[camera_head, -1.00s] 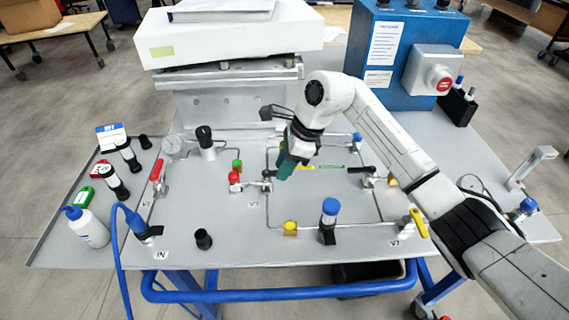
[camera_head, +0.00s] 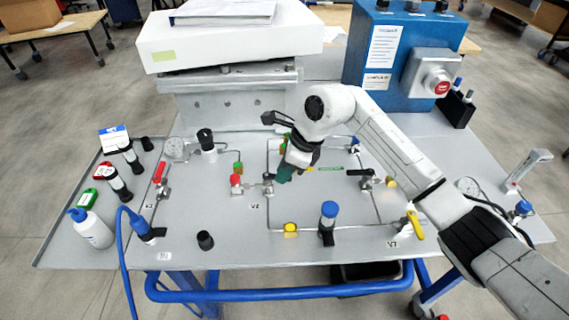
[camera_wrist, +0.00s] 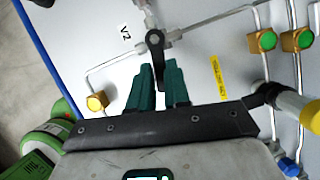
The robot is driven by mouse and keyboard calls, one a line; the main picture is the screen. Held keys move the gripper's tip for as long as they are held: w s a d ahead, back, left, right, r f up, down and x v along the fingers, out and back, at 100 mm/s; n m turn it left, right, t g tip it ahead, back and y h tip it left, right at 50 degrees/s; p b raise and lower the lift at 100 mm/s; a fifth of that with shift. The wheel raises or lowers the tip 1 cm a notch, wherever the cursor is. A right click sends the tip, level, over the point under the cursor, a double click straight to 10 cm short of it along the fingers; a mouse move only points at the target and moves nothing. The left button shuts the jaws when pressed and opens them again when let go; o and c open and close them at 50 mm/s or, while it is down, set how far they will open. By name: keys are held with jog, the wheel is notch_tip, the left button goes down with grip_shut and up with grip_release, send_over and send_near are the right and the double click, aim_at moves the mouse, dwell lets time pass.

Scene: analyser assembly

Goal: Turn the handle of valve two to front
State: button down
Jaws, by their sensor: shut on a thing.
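Valve two (camera_head: 268,183) sits on the grey panel beside its V2 label (camera_head: 254,206). In the wrist view its black handle (camera_wrist: 155,44) extends from the metal valve body, and its lower end lies between the green fingers of my gripper (camera_wrist: 159,74). The gripper is shut on this handle. In the head view my gripper (camera_head: 284,174) is low over the panel, just right of the valve body, and hides most of the handle. The V2 label (camera_wrist: 125,32) also shows in the wrist view.
A red-handled valve (camera_head: 159,172) stands to the left, a black-handled valve (camera_head: 366,180) to the right, and a yellow-handled valve (camera_head: 415,225) at the front right. Pipes and a blue-capped post (camera_head: 328,217) rise from the panel. A white box (camera_head: 228,38) stands behind.

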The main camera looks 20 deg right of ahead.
jog(key=m+p, duration=0.1)
jog(key=s+m+t+p, duration=0.1)
jog(key=m, duration=0.1)
jog(key=a+m+h+p, duration=0.1)
jog(key=shift+s+r+p, duration=0.2)
jog(key=shift+r+p, duration=0.05)
jog(key=shift+p, duration=0.1)
jog(key=m+p, duration=0.1)
jog(key=m, duration=0.1)
jog(key=a+m+t+h+p, duration=0.1)
jog(key=m+p, duration=0.1)
jog(key=shift+s+a, duration=0.2)
jog(key=shift+s, duration=0.15)
jog(key=m+p, duration=0.1)
jog(key=a+m+h+p, duration=0.1)
jog(key=m, duration=0.1)
jog(key=m+h+p, duration=0.1)
jog(key=shift+s+a, duration=0.15)
jog(key=shift+a, duration=0.15)
jog(key=shift+a+f+m+h+p, duration=0.1)
jog(key=shift+a+m+h+p, duration=0.2)
jog(key=shift+m+p, duration=0.4)
jog(key=shift+a+f+m+h+p, duration=0.1)
jog(key=shift+a+m+h+p, duration=0.2)
jog(key=shift+m, duration=0.7)
jog(key=c, duration=1.1)
grip_release()
